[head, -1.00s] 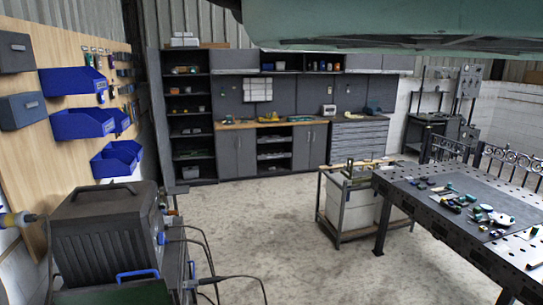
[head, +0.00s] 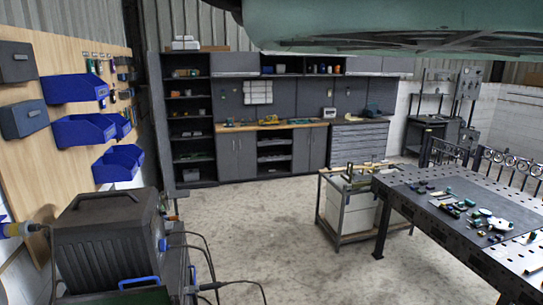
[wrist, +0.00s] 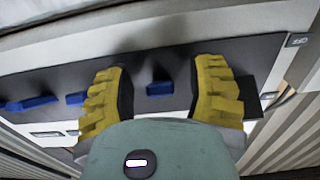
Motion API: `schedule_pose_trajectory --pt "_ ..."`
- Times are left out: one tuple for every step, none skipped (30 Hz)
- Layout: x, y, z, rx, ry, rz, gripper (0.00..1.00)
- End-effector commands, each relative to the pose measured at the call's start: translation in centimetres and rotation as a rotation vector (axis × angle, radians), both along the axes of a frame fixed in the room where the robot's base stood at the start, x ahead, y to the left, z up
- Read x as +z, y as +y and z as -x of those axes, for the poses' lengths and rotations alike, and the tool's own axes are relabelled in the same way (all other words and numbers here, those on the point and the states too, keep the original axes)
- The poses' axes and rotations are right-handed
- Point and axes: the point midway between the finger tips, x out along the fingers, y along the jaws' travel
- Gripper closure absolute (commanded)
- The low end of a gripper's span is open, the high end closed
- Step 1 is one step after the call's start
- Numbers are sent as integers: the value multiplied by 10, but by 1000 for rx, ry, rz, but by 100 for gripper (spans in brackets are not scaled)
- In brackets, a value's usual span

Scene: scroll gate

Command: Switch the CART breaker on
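In the wrist view a dark breaker panel (wrist: 180,62) runs across the picture, with several blue switch levers. One blue lever (wrist: 160,88) shows between the fingers of my gripper (wrist: 158,80); two more, a lever (wrist: 76,98) and a longer lever (wrist: 32,103), lie to the left. My gripper's yellow ribbed fingers are spread apart in front of the panel, with nothing held. Contact with the lever cannot be told. White labels (wrist: 48,134) sit along the panel's lower edge, too small to read, so I cannot tell which lever is CART. The head view does not clearly show the panel.
In the head view a dark machine with cables (head: 105,240) stands at lower left, beside a wooden board (head: 55,55) with blue bins (head: 85,130). A perforated table (head: 400,200) and a trolley (head: 340,215) stand at right. The floor (head: 260,220) between is clear.

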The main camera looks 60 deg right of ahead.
Motion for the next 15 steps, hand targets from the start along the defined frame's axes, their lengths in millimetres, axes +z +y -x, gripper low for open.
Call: schedule_pose_trajectory --pt "0 0 0 1 0 0 51" --pt "0 0 0 1 0 0 54" --pt "0 0 0 1 0 0 59" --pt "0 0 0 1 0 0 62" --pt "0 0 0 1 0 0 65" --pt "0 0 0 1 0 0 69" --pt "0 0 0 1 0 0 72" --pt "0 0 0 1 0 0 75" --pt "0 0 0 1 0 0 79" --pt "0 0 0 0 0 0 82" --pt "0 0 0 0 0 0 85" --pt "0 0 0 0 0 0 90" --pt "0 0 0 0 0 0 93" --pt "0 0 0 0 0 0 96" --pt "0 0 0 0 0 0 100"
